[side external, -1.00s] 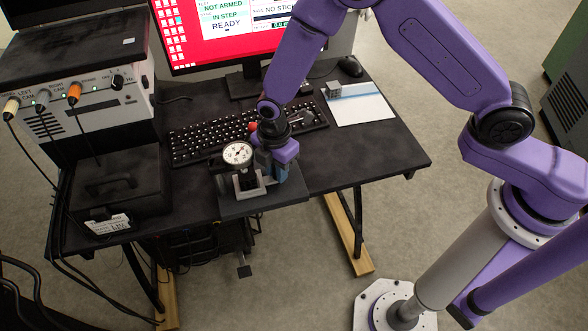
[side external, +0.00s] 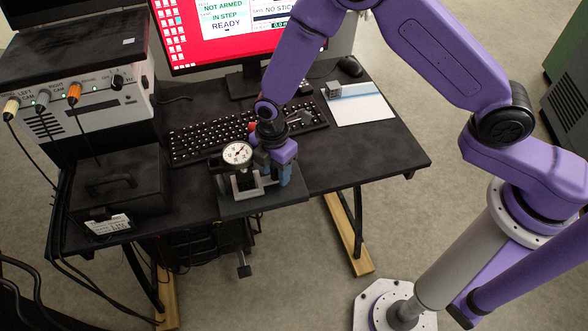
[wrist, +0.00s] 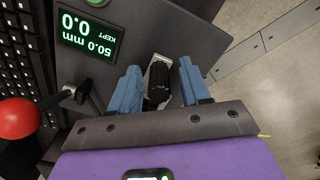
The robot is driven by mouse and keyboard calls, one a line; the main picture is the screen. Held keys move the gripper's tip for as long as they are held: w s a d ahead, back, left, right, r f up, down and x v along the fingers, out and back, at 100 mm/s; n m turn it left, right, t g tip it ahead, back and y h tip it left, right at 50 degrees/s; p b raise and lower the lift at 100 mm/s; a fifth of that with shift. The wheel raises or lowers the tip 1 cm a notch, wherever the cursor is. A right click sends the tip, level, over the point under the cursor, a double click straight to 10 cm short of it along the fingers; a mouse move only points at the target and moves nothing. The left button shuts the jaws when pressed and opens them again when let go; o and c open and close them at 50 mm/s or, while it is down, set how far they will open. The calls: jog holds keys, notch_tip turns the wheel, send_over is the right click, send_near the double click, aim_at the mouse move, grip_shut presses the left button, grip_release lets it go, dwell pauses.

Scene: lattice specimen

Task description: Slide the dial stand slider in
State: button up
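The dial stand (side external: 254,190) is a grey bracket with a round white dial (side external: 237,154), on the dark plate at the desk's front edge. My gripper (side external: 291,174) is low over the plate, just right of the dial, with blue fingers pointing down. In the wrist view my gripper (wrist: 160,78) has its two blue fingers apart, one on each side of a black piece with a pale edge (wrist: 158,84), which seems part of the stand. Narrow gaps show beside that piece, so the fingers do not look closed on it. The slider itself cannot be made out clearly.
A small display (wrist: 88,38) reads 50.0 mm and 0.0. A red ball knob (wrist: 18,118) on a lever is close to my gripper. A keyboard (side external: 205,140) lies behind the stand, and a black case (side external: 110,185) stands left.

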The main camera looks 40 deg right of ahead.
jog(key=shift+a, duration=0.15)
notch_tip(320, 180, up, 4)
jog(key=shift+w+r, duration=0.1)
jog(key=shift+w, duration=0.05)
jog(key=shift+r, duration=0.7)
jog(key=shift+s+r, duration=0.15)
jog(key=shift+s, duration=0.05)
jog(key=s+d+r+m, duration=0.4)
jog(key=s+d+r, duration=0.55)
jog(key=r, duration=0.25)
jog(key=s+d+r+m, duration=0.2)
jog(key=s+d, duration=0.4)
jog(key=s, duration=0.2)
jog(key=s+d+r+m, duration=0.2)
jog(key=s+d, duration=0.4)
jog(key=s, duration=0.2)
jog(key=shift+s+d+r, duration=0.15)
jog(key=shift+d+r, duration=0.2)
